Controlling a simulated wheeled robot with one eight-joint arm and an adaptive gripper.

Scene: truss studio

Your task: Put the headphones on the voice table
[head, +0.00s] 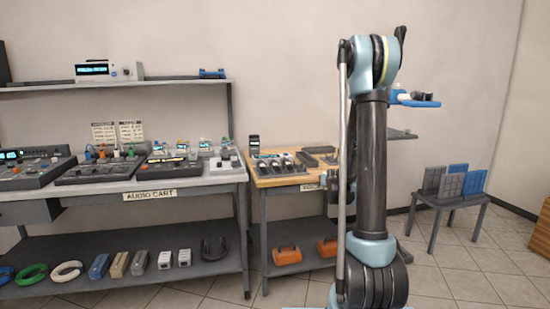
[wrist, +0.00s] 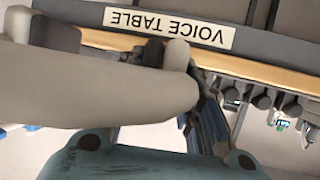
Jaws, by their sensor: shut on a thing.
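The voice table (head: 282,181) has a wooden top and stands right of the audio cart in the head view. Its label and front edge (wrist: 235,63) show upside down in the wrist view. My gripper (wrist: 197,85) is shut on pale grey-beige headphones (wrist: 110,95) with dark pads, close to the camera. The headphones overlap the table's front edge in the picture; I cannot tell whether they touch it.
Several dark devices (head: 283,163) stand on the voice table, with shallow trays (head: 320,150) behind. A dark headphone-like item (head: 214,248) lies on the audio cart's lower shelf. Orange cases (head: 287,255) sit on the voice table's lower shelf. A small table (head: 449,200) with panels stands right.

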